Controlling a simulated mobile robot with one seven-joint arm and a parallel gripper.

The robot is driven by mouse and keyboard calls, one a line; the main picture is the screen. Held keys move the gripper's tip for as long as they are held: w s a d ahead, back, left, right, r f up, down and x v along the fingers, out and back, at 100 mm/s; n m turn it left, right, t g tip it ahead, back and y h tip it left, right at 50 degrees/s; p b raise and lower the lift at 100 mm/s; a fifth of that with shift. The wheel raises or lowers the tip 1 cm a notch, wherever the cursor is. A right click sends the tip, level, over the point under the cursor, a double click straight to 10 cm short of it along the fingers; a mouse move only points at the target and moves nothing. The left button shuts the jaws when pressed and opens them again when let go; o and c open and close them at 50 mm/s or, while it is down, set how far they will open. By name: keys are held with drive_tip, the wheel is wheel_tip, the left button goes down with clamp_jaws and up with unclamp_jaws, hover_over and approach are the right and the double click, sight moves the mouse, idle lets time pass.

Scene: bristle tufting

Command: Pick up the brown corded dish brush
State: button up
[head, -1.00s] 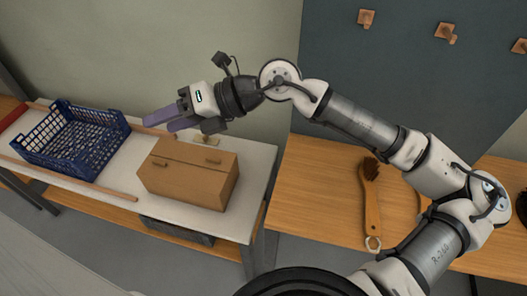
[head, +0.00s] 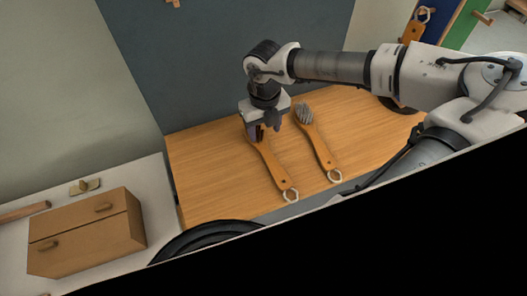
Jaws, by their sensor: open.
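The brown corded dish brush (head: 270,165) lies on the wooden table, its wooden handle slanting toward the front with a pale cord loop at the end. Its bristle head is mostly hidden by my gripper; the earlier view showed dark brown bristles. My gripper (head: 262,132) points down at the head end of this brush, with its jaws open. I cannot tell whether the fingers touch the brush or how far above the table they are. A second brush (head: 322,150) with grey bristles and a cord loop lies close to the right, roughly parallel.
The wooden table (head: 210,175) is clear left of the brushes. A cardboard-coloured drawer box (head: 88,238) stands on the white bench at left. Another corded brush (head: 413,30) hangs at upper right.

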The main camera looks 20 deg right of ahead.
wheel_tip(320, 180, down, 9)
drive_tip(key=b, duration=0.2)
drive_tip(key=shift+d+b, duration=0.1)
drive_tip(key=shift+b, duration=0.2)
drive_tip(key=shift+r, duration=0.1)
drive_tip(key=shift+c, duration=0.4)
drive_tip(key=c, duration=1)
drive_tip(key=shift+r, duration=0.1)
